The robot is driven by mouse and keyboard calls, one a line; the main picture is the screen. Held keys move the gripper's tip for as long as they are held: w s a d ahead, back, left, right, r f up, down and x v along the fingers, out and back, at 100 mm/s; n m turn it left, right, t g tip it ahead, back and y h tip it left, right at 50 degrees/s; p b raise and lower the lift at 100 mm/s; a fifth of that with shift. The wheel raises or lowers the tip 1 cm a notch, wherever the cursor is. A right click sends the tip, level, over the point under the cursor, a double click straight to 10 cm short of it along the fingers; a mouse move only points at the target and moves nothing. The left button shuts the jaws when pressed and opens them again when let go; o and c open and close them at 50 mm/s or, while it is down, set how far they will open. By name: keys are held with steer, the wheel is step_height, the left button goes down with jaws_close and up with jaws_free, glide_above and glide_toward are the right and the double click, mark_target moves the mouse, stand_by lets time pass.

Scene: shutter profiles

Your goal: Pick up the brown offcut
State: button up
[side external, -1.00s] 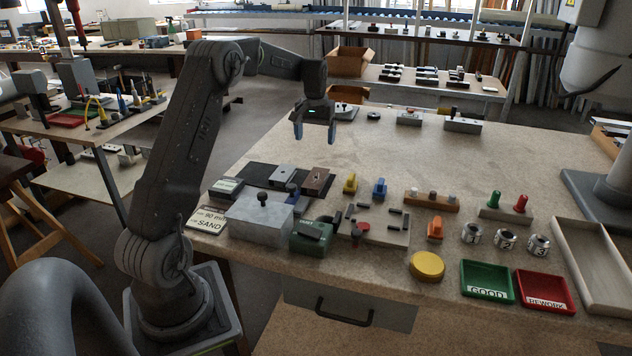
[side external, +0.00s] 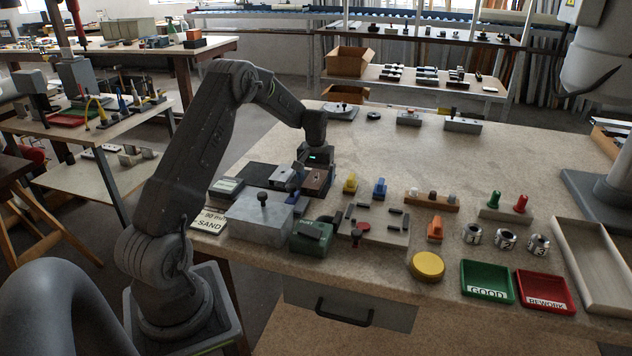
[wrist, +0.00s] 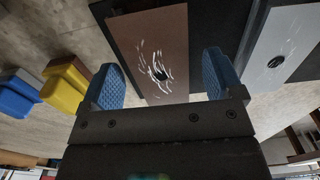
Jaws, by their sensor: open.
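The brown offcut (side external: 317,184) lies on the dark mat on the bench, partly hidden by my gripper (side external: 315,170) in the side view. In the wrist view, the brown offcut (wrist: 150,35) is a flat brown block with a dark hole and pale scratch-like marks around it. My gripper (wrist: 163,78) is open there, with one blue-padded finger on each side of the offcut and a gap on both sides. I cannot tell whether the fingertips are down level with its sides.
A grey offcut (wrist: 283,50) lies close to the right finger in the wrist view. Yellow (side external: 350,184) and blue (side external: 380,188) blocks stand to the right. A grey metal block with a black knob (side external: 261,217) stands in front.

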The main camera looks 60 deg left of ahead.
steer(key=shift+f, duration=0.3)
steer(key=shift+c, duration=0.4)
steer(key=c, duration=0.9)
steer(key=shift+c, duration=0.2)
steer(key=shift+r, duration=0.2)
